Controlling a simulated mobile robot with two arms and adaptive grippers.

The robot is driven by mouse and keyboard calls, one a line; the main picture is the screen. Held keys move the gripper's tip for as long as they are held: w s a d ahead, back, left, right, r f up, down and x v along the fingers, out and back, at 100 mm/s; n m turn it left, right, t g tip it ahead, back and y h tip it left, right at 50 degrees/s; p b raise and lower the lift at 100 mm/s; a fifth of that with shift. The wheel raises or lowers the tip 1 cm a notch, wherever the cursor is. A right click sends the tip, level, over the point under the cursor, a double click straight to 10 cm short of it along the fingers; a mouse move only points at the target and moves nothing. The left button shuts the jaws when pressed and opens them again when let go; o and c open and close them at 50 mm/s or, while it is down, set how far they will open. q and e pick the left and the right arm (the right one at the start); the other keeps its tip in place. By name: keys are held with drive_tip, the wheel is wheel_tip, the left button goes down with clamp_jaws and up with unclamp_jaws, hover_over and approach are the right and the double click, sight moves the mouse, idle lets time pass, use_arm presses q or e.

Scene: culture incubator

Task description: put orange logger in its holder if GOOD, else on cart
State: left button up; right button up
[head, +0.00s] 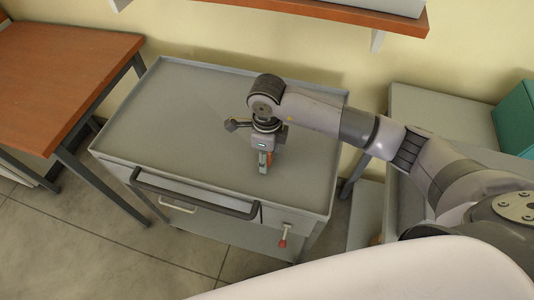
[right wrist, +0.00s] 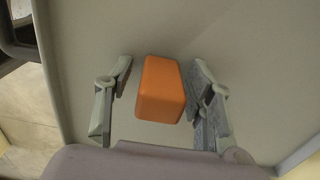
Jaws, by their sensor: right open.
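The orange logger (right wrist: 161,88) is a small block on the grey cart top, seen in the right wrist view between the fingers of my right gripper (right wrist: 160,105). The fingers are open on both sides of it, with gaps showing. No GOOD mark or other reading on the logger can be made out. I see no holder for it. My left gripper is out of view.
The cart has a raised rim and a dark handle (head: 190,198) at the front. A wooden table (head: 60,70) stands at left, a wooden shelf (head: 340,10) hangs above at the back. A grey surface with a teal box (head: 517,120) is at right. Most of the cart top is clear.

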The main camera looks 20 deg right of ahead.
drive_tip(key=shift+r, duration=0.15)
drive_tip(key=shift+w+r, duration=0.1)
drive_tip(key=shift+r, duration=0.15)
wheel_tip(320, 180, up, 12)
drive_tip(key=shift+f+b, duration=0.2)
drive_tip(key=shift+b, duration=0.85)
drive_tip(key=shift+f, duration=0.1)
